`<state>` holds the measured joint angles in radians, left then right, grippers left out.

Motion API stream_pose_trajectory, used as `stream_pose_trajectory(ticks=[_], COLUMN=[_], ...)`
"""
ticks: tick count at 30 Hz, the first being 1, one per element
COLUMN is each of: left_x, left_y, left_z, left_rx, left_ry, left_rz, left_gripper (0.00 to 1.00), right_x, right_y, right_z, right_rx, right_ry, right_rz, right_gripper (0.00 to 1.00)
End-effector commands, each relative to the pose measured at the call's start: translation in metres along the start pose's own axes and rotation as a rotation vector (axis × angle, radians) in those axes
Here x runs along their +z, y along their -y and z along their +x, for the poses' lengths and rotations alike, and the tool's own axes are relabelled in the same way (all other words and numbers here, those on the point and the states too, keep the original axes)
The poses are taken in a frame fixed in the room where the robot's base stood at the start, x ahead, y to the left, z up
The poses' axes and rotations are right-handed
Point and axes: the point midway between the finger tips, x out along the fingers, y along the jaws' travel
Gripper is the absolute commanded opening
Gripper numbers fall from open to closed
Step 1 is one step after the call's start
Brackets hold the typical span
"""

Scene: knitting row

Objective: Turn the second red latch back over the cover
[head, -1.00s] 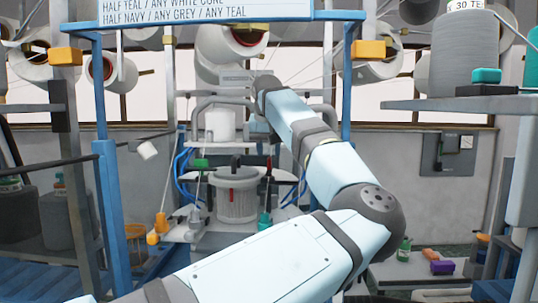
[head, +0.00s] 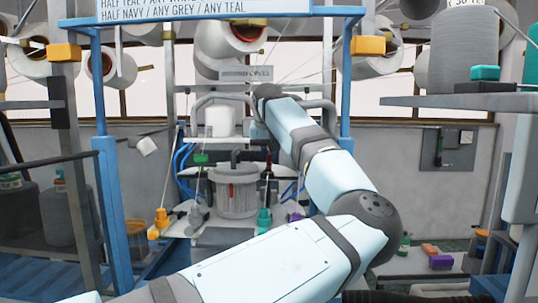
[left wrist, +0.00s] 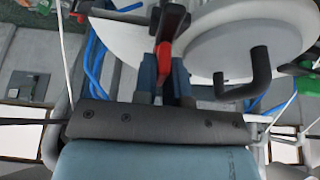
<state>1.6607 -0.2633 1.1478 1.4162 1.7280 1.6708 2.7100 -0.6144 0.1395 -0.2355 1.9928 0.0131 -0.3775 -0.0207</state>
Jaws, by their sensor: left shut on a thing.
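The pot (head: 236,198) stands on the machine's pale platform with its grey cover (head: 236,173) on top. The cover and its black bent handle (left wrist: 258,75) also show close up in the left wrist view. Another red latch (left wrist: 164,58), with a black upper part, stands beside the cover's rim in the left wrist view. My left gripper (left wrist: 164,80) is shut on this latch, its two blue-grey fingers on either side. In the head view my arm partly hides the area right of the pot. My right gripper is out of view.
A blue frame post (head: 107,210) stands left of the machine. Orange (head: 160,219) and teal (head: 264,217) items sit by the pot. Blue tubes (left wrist: 95,75) and thin white cords run near the gripper. A low shelf (head: 412,262) with small coloured blocks lies right.

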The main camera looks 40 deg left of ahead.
Motion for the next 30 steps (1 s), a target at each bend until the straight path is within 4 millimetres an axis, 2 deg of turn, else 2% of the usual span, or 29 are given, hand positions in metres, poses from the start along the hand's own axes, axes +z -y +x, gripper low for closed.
stream_pose_trajectory(ticks=[11, 30], left_x=[-0.0002, -0.0014], left_y=[0.0000, 0.0001], left_z=[0.0001, -0.0018], left_rx=[0.063, 0.290], left_ry=[-0.001, -0.003], left_rz=[0.143, 0.693], left_gripper=[0.00, 0.00], right_x=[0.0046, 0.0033], right_y=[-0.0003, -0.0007], right_z=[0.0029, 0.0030], right_rx=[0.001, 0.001], right_ry=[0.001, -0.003], right_rz=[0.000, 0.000], right_gripper=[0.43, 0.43])
